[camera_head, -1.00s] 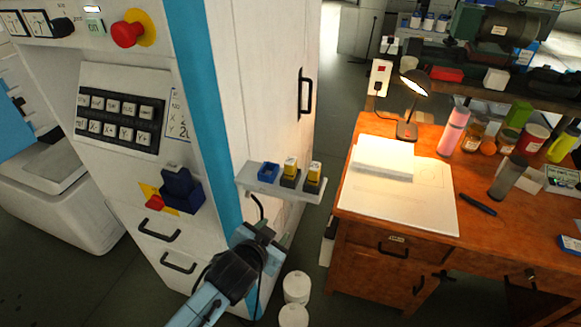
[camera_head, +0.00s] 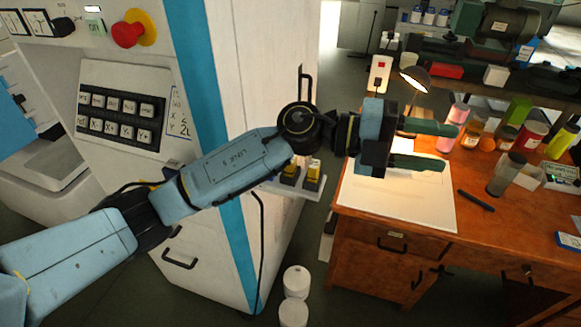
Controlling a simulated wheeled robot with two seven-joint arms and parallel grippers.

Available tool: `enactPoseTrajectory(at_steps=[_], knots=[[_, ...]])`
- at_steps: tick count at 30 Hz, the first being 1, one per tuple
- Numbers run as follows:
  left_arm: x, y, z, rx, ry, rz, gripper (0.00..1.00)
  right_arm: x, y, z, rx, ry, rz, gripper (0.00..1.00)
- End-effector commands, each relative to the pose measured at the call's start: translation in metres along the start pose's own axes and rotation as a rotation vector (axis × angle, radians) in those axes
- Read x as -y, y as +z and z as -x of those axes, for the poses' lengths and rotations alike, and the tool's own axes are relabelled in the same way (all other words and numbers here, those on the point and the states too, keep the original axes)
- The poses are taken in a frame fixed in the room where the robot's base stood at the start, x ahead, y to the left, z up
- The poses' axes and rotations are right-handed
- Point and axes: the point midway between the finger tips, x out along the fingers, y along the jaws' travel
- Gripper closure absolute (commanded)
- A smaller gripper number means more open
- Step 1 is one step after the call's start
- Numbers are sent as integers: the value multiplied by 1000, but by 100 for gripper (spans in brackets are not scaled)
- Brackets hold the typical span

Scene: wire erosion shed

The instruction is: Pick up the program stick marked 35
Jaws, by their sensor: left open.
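Two program sticks with yellow tops stand in dark holders on a small white shelf (camera_head: 312,192) on the side of the white machine cabinet. One stick (camera_head: 291,171) is on the left, partly hidden by my left arm. The other stick (camera_head: 314,170) is to its right. Their markings are too small to read. My left gripper (camera_head: 432,146) is open and empty, above the white sheet on the wooden desk, to the right of the sticks and pointing right. The left part of the shelf is hidden behind my arm. My right gripper is not in view.
The wooden desk (camera_head: 358,215) carries a lit lamp (camera_head: 414,78), a pink bottle (camera_head: 458,112), a grey tumbler (camera_head: 506,174), jars and a dark marker-like tool (camera_head: 476,200). White canisters (camera_head: 296,280) stand on the floor below the shelf. A black door handle (camera_head: 305,85) juts from the cabinet.

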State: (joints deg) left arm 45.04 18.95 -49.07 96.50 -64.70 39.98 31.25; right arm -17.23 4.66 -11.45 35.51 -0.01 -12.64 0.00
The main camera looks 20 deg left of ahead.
Motion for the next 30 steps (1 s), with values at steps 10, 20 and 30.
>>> enactPoseTrajectory(at_steps=[10, 20, 30], knots=[[-51, 58, 121, -166, 1098, -160, 55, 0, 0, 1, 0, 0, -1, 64], [-10, 91, 232, -17, 1609, -47, 55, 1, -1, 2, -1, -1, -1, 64], [-65, 92, 239, -14, 1630, -38, 55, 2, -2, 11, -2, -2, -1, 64]])
